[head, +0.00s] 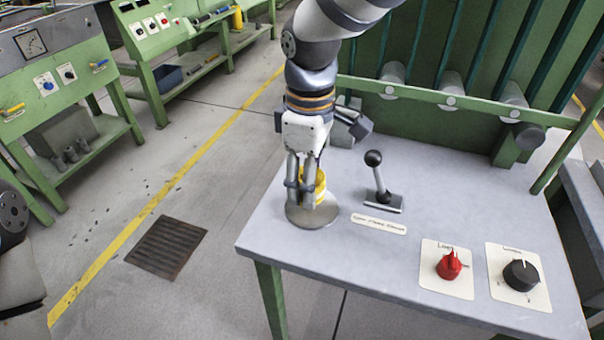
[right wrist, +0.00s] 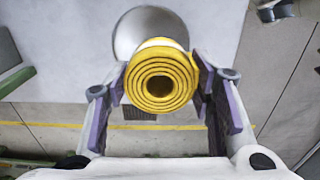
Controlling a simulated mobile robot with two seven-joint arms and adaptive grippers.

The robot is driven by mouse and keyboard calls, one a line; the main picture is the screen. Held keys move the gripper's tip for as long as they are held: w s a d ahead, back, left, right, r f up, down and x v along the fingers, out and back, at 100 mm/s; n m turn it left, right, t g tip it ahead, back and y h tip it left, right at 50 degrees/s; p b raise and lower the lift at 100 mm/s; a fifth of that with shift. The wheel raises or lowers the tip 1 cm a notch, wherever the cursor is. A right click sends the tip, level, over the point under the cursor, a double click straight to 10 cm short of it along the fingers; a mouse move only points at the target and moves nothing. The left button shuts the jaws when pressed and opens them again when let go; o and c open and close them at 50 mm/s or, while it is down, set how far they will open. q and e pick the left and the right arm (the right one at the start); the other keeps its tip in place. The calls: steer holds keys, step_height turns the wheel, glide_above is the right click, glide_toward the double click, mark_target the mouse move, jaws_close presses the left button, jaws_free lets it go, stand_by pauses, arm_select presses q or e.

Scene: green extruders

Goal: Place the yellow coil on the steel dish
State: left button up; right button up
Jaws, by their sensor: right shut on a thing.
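My right gripper (head: 302,199) comes down from above at the front left of the grey table and is shut on the yellow coil (head: 321,186). The fingers partly hide the coil in the head view. In the right wrist view the coil (right wrist: 181,88) is a rolled ring with a dark centre, held between both fingers. The round steel dish (head: 325,216) lies on the table under the gripper. In the right wrist view the dish (right wrist: 134,27) shows behind the coil, partly covered by it. I cannot tell whether coil and dish touch. My left gripper is out of view.
A black-knobbed lever (head: 378,178) stands close to the right of the dish, with a label plate (head: 379,224) before it. A red knob (head: 449,265) and a black knob (head: 520,275) sit further right. The green machine frame (head: 455,98) rises behind. The table's left edge is near the dish.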

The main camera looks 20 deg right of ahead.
steer(key=shift+w+d+f, duration=0.2)
steer(key=shift+f, duration=0.1)
steer(key=f, duration=0.3)
steer(key=shift+w+d+f, duration=0.2)
steer(key=shift+d+f, duration=0.1)
steer(key=shift+f, duration=0.1)
steer(key=shift+r, duration=0.1)
steer(key=o, duration=1.2)
step_height(320, 180, up, 12)
steer(key=shift+r, duration=0.1)
